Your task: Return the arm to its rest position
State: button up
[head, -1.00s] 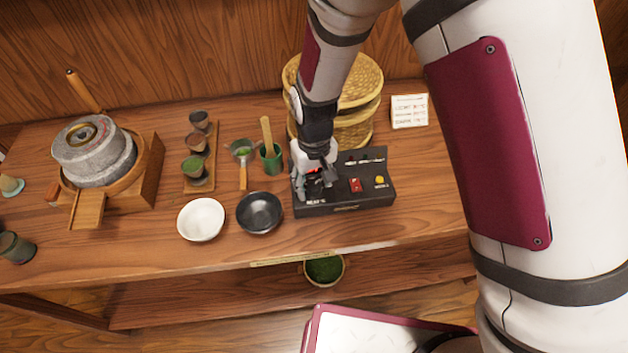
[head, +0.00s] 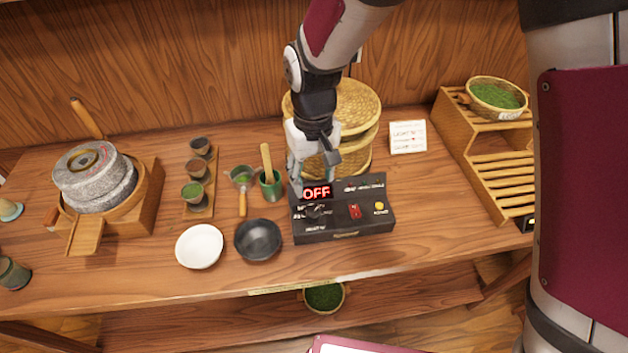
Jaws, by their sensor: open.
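My gripper (head: 318,172) is open and empty, just above and behind the black control box (head: 345,230) on the wooden table. Its fingers are partly seen against the woven steamer baskets. The box has a display (head: 316,192) reading OFF in red, a red switch (head: 355,211) and a yellow button (head: 380,208). My arm comes down from the top of the view.
Stacked woven baskets (head: 356,105) stand right behind my gripper. A wooden rack (head: 487,165) with a basket of green leaf (head: 496,97) is at right. A stone mill (head: 95,180), white bowl (head: 199,246), black bowl (head: 258,240) and cups stand left.

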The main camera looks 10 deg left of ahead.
jog(key=shift+r, duration=0.1)
dwell(0.4)
jog(key=s+d+r+m+t+y, duration=0.1)
jog(key=s+d+r+m+t, duration=0.15)
jog(key=d+r, duration=1.2)
jog(key=s+d+r+m+t, duration=0.1)
jog(key=s+d+r+m, duration=0.1)
jog(key=s+d+r, duration=0.2)
jog(key=s+d+r+m+t+h, duration=0.1)
jog(key=s+d+r, duration=0.3)
jog(key=s+d, duration=0.4)
jog(key=shift+s+d+m+t, duration=0.25)
jog(key=shift+d+m+t, duration=0.1)
jog(key=shift+m+t, duration=0.25)
jog(key=shift+a+r, duration=0.1)
